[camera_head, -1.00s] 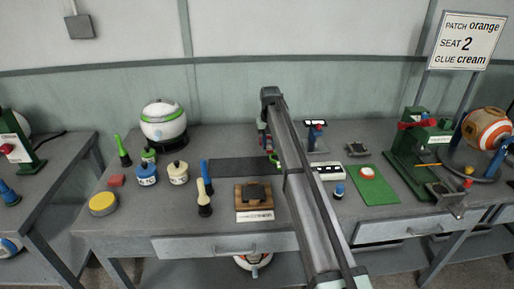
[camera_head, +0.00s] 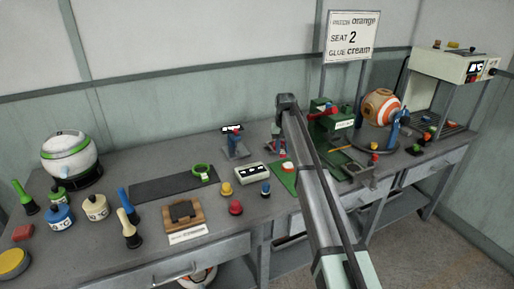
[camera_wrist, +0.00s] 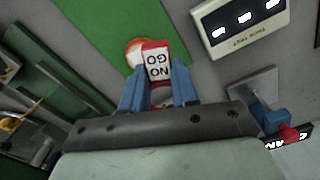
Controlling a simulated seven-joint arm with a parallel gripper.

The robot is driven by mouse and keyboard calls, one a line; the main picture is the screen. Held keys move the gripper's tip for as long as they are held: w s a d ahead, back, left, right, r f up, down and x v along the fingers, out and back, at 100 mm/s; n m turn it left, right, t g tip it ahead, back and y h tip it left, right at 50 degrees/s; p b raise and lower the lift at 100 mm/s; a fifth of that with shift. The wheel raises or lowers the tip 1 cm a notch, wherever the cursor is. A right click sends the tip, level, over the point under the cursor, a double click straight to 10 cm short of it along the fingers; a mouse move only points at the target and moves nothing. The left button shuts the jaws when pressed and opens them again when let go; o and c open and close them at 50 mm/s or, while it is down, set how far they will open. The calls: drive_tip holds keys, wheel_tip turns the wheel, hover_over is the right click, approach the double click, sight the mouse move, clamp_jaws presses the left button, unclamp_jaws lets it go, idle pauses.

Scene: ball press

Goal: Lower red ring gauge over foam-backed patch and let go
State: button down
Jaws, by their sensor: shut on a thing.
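My gripper (camera_wrist: 158,80), with blue fingers, is shut on the red ring gauge (camera_wrist: 165,46), whose white face reads "NO GO". In the wrist view the gauge covers part of a round orange-and-white patch (camera_wrist: 134,45) on the green mat (camera_wrist: 100,18). The gauge's ring is mostly hidden, so I cannot tell whether it is around the patch or above it. In the head view the patch (camera_head: 288,165) shows on the green mat (camera_head: 281,178), left of my arm. The gripper (camera_head: 276,145) is partly hidden behind my arm there.
A white tester box (camera_head: 252,173) stands left of the mat, and a blue-topped stand (camera_head: 235,145) is behind it. A green ring gauge (camera_head: 203,171) lies on the dark mat (camera_head: 160,186). The green press (camera_head: 330,125) stands to the right.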

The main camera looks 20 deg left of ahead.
drive_tip(key=shift+m, duration=0.8)
drive_tip(key=d, duration=0.2)
drive_tip(key=s+d, duration=0.1)
drive_tip(key=shift+d+f, duration=0.3)
drive_tip(key=shift+d, duration=0.1)
drive_tip(key=shift+f, duration=0.1)
drive_tip(key=shift+f, duration=3.25)
drive_tip(key=shift+f, duration=0.25)
drive_tip(key=c, duration=0.8)
unclamp_jaws()
